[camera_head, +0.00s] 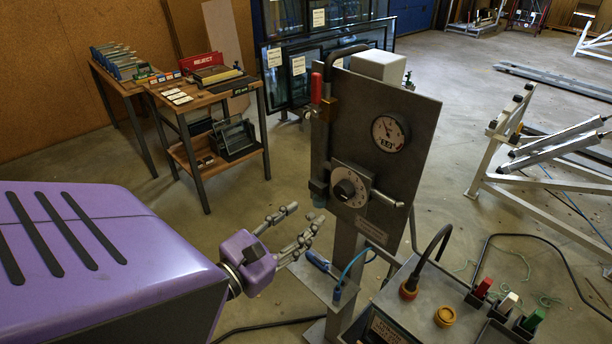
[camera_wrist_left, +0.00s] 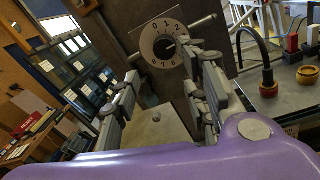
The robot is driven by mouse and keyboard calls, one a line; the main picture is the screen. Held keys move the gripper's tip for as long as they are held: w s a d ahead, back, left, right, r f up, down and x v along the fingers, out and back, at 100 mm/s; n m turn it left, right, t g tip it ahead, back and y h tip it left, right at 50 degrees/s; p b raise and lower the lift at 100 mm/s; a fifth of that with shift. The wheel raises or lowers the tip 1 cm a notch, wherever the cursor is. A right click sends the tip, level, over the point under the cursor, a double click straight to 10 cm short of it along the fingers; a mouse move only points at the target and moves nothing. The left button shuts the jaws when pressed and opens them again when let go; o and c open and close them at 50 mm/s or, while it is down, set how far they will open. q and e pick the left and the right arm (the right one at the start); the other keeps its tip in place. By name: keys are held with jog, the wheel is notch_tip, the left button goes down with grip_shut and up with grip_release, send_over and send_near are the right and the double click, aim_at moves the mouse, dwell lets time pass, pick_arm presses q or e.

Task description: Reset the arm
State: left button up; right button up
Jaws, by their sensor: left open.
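My left gripper (camera_head: 294,229) is purple with grey jointed fingers. In the head view it comes in from the left at the lower middle. Its fingers are spread and nothing is between them. The left wrist view also shows the open fingers (camera_wrist_left: 160,97). A grey upright panel (camera_head: 424,117) on a post stands just beyond and to the right of the gripper. It bears a round dial with a black knob (camera_head: 345,189), which also shows in the left wrist view (camera_wrist_left: 164,46). The fingertips appear apart from the panel. My right gripper is not in view.
A pressure gauge (camera_head: 390,132) and a red-handled lever (camera_head: 316,88) are on the panel. A control box (camera_head: 451,282) with a cable stands at the lower right. A wooden workbench (camera_head: 177,106) is at the back left, white metal frames (camera_head: 487,163) at the right. Open floor lies between.

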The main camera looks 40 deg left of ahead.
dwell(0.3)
pick_arm(q)
jog(key=s+a+f+n+g+y, duration=0.15)
jog(key=f+n, duration=0.55)
jog(key=n, duration=0.8)
jog(key=s+f+n+g+y, duration=0.25)
jog(key=f+n, duration=0.55)
jog(key=n, duration=0.6)
jog(key=s+d+f+n+g+h+p, duration=0.1)
jog(key=s+d+f+n, duration=0.3)
jog(key=f, duration=0.5)
jog(key=s+d+f+n+g+h+p, duration=0.1)
jog(key=s+d+f+n+g+h, duration=0.2)
jog(key=s+d+f, duration=0.5)
jog(key=s+d+n+g, duration=0.1)
jog(key=d+n, duration=0.1)
jog(key=shift+d+f+n, duration=0.3)
jog(key=shift+f, duration=0.1)
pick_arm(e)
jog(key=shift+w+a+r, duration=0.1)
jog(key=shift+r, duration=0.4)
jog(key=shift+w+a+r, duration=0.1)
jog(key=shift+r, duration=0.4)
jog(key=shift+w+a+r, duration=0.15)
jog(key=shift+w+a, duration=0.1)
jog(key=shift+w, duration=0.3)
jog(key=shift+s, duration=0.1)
